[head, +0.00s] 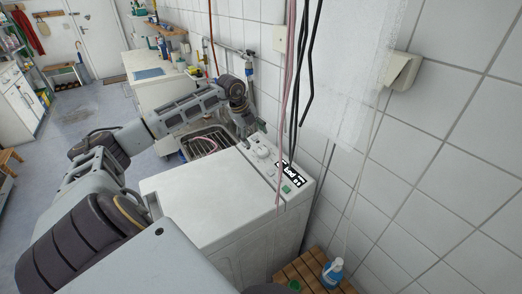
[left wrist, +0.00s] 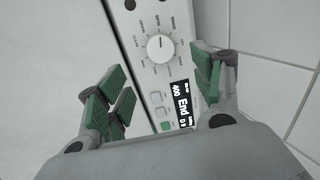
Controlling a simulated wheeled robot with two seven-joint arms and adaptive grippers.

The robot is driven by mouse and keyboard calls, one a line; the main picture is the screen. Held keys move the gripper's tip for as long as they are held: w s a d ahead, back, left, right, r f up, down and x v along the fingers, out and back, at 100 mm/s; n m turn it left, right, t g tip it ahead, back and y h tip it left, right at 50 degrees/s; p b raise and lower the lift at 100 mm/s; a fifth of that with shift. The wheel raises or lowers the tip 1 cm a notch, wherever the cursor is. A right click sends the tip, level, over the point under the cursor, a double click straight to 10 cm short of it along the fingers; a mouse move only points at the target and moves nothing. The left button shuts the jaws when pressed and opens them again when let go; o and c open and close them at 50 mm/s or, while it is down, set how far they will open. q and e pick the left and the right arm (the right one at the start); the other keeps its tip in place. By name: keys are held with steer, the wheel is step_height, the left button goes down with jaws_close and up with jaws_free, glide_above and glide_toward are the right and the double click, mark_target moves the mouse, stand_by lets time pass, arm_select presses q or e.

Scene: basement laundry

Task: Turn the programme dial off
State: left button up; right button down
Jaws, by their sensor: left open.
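The programme dial (left wrist: 160,47) is a round white knob with a ring of printed marks on the washing machine's light grey control panel (left wrist: 150,18). In the head view the dial (head: 263,152) is small, near the panel's far end. My left gripper (head: 244,138) is above that far end, close to the dial. In the left wrist view my left gripper (left wrist: 158,88) is open with green-padded fingers spread to both sides; nothing is between the pads, and the dial lies beyond them, apart. The dial's exact setting is too small to read. My right gripper is not in view.
A dark display (left wrist: 181,104) reads "End", with a green button (left wrist: 166,126) near it. Pink and black cables (head: 300,75) hang in front of the tiled wall beside the panel. A sink (head: 207,141) lies beyond the washing machine (head: 200,190). A blue bottle (head: 332,272) stands on a wooden slatted surface.

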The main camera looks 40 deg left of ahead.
arm_select(q)
glide_above(262, 151)
steer(key=s, duration=0.2)
steer(key=f, duration=0.4)
steer(key=shift+s+a+f, duration=0.15)
steer(key=shift+a+f, duration=0.05)
steer(key=shift+a, duration=0.2)
steer(key=x, duration=0.3)
steer(key=shift+f+p, duration=0.25)
steer(key=shift+p, duration=0.15)
steer(key=shift+w+f, duration=0.4)
steer(key=shift+f, duration=0.25)
steer(key=shift+w+f, duration=0.1)
steer(key=shift+f, duration=0.25)
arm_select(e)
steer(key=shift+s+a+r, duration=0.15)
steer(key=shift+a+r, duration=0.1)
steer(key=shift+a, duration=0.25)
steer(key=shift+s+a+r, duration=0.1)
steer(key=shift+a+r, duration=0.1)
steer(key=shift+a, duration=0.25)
arm_select(q)
steer(key=c, duration=1)
steer(key=shift+c, duration=0.2)
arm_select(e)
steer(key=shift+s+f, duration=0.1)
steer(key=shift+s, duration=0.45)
